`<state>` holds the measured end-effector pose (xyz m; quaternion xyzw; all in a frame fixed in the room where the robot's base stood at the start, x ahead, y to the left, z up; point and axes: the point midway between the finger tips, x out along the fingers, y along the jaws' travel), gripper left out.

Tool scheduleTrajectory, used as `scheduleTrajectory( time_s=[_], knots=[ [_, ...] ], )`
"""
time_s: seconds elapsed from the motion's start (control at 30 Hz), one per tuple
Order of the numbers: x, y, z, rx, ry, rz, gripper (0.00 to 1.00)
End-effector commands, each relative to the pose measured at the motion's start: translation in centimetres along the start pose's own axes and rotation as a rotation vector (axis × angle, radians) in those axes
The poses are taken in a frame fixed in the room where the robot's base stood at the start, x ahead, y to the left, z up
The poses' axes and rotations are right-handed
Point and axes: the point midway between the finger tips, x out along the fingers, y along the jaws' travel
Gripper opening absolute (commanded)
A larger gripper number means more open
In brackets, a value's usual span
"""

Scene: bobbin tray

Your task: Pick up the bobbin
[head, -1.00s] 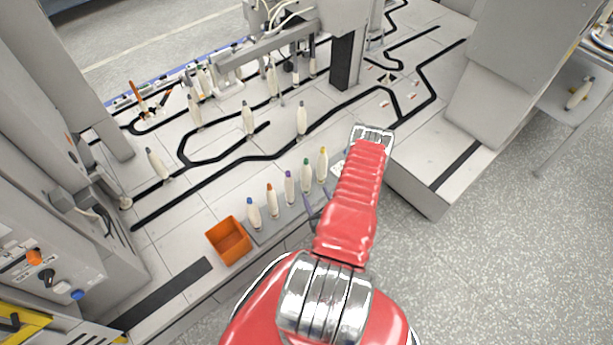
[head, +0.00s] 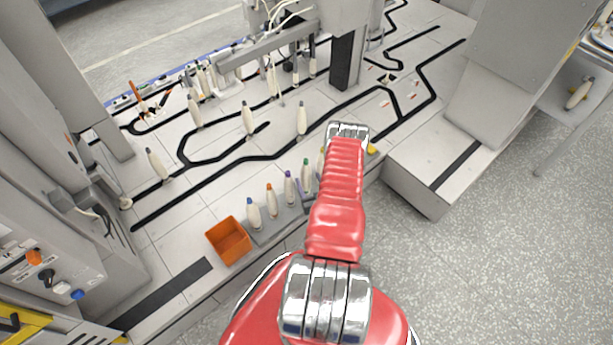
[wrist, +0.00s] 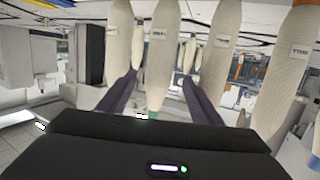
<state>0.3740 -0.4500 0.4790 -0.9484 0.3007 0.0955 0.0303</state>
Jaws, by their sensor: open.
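Several cream bobbins stand upright in a row at the table's front edge in the head view: a blue-tipped one (head: 254,215), an orange-tipped one (head: 271,201), a purple-tipped one (head: 290,188) and a green-tipped one (head: 307,175). A yellow-tipped one is mostly hidden behind my arm. They stand on a grey tray (head: 264,238). My gripper (wrist: 160,80) is open. In the wrist view, where things look upside down, the green-tipped bobbin (wrist: 162,60) shows between its two dark fingers, with other bobbins on both sides. I cannot tell if either finger touches it.
An orange bin (head: 228,241) sits left of the row. More cream bobbins, such as one in the middle (head: 248,119), stand along the black track (head: 215,176) farther back. A grey machine block (head: 440,180) stands to the right. Neighbouring bobbins stand close to the fingers.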

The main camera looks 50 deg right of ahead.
Motion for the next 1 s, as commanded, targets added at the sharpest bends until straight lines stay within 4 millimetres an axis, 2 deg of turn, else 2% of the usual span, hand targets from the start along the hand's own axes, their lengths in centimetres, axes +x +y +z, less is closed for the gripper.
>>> scheduleTrajectory(
  time_s=[0.23, 0.6, 1.0],
  knots=[
    [0.6, 0.0, 0.0, -0.001, 0.002, -0.001, 0.59],
    [4.8, 0.2, 0.2, -0.001, 0.001, -0.002, 0.59],
    [5.2, 0.3, 0.2, 0.0, 0.001, 0.0, 0.59]
  ],
)
